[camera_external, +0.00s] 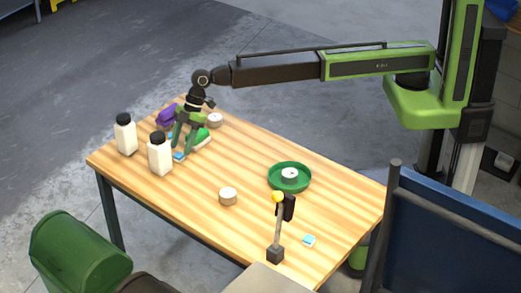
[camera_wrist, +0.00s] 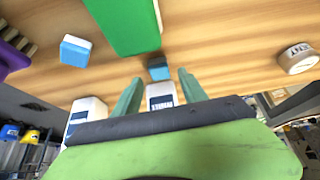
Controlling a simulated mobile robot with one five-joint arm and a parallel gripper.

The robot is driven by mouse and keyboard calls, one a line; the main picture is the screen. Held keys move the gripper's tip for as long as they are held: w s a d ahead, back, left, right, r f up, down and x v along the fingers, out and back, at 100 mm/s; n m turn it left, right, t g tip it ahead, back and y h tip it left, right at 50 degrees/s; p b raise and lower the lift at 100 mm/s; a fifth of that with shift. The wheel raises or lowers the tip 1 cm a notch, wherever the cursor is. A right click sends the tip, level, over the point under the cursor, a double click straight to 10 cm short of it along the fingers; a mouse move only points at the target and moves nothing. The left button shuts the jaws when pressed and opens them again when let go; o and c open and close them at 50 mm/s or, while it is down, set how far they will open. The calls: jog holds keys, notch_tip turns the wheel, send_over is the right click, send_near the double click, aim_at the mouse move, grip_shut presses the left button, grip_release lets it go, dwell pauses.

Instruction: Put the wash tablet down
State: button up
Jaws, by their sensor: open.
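My gripper (camera_external: 181,150) is over the far left part of the wooden table, its fingers pointing down and apart. In the wrist view my gripper (camera_wrist: 160,78) is open, with nothing clasped. A small blue wash tablet (camera_external: 179,156) lies on the table at the fingertips; in the wrist view this tablet (camera_wrist: 159,70) shows between and just past them. A second blue and white tablet (camera_wrist: 76,50) lies to one side, near the green block. A third blue and white tablet (camera_external: 309,241) lies alone at the table's near right.
Two white bottles (camera_external: 125,135) (camera_external: 160,154) with black caps stand left of my gripper. A green and white block (camera_external: 203,138), purple item (camera_external: 167,115) and round tin (camera_external: 215,120) are close by. A green dish (camera_external: 272,185) holds another tin. A post (camera_external: 276,250) stands near the front.

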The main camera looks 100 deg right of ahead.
jog(key=p+v, duration=0.6)
jog(key=v, duration=0.3)
jog(key=shift+s+d+r+p, duration=0.15)
jog(key=shift+s+r+p, duration=0.05)
jog(key=shift+s+p, duration=0.15)
jog(key=s+d+f+m+g+h, duration=0.1)
jog(key=s+d+m, duration=0.2)
jog(key=s, duration=0.8)
jog(key=s+d+f+m+g+h, duration=0.1)
jog(key=s+d+m, duration=0.2)
jog(key=s+d, duration=0.3)
jog(key=s+d+f+m+g+h, duration=0.1)
jog(key=s+d, duration=0.4)
jog(key=s, duration=1.1)
jog(key=shift+m+g+h, duration=0.6)
jog(key=shift+m, duration=0.4)
jog(key=shift+w+r+p, duration=0.1)
jog(key=shift+r+p, duration=0.35)
jog(key=shift+p, duration=0.05)
